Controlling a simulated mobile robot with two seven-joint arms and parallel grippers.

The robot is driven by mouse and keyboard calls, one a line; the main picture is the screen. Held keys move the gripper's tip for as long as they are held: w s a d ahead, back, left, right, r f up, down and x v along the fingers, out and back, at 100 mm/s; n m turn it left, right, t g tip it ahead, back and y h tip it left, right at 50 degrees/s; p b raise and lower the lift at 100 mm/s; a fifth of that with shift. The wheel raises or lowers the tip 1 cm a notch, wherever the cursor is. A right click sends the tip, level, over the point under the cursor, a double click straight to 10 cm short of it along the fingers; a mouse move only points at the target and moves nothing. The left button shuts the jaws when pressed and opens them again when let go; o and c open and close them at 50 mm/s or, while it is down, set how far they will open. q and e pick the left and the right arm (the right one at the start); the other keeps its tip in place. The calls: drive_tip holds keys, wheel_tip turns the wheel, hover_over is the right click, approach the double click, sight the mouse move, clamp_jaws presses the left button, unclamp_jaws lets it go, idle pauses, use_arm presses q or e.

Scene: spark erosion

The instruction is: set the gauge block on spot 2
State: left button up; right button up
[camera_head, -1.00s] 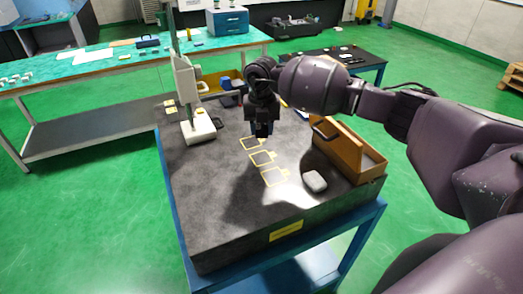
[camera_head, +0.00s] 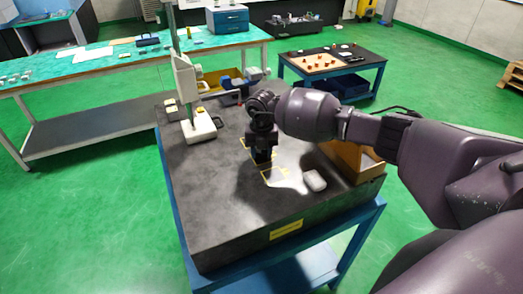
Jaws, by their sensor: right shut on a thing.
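My right gripper (camera_head: 262,162) points down over the middle of a row of yellow outlined spots on the dark stone plate (camera_head: 215,220). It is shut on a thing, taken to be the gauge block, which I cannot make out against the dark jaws. The gripper covers most of the middle outline. The nearest outline (camera_head: 266,183) shows partly in front of it, and a bit of the farthest outline (camera_head: 244,143) shows behind. Spot numbers are not readable. I cannot tell whether the jaws' load touches the plate. My left gripper is not in view.
A pale rounded object (camera_head: 315,181) lies right of the spots. An orange-brown open box (camera_head: 365,168) stands at the plate's right edge, partly behind my arm. A white height stand (camera_head: 198,127) stands at the left rear. The front left of the plate is clear.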

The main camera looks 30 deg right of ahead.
drive_tip(key=shift+f, duration=0.15)
drive_tip(key=o, duration=1.1)
drive_tip(key=shift+r, duration=0.4)
wheel_tip(320, 180, up, 12)
drive_tip(key=b, duration=0.1)
drive_tip(key=shift+f, duration=0.2)
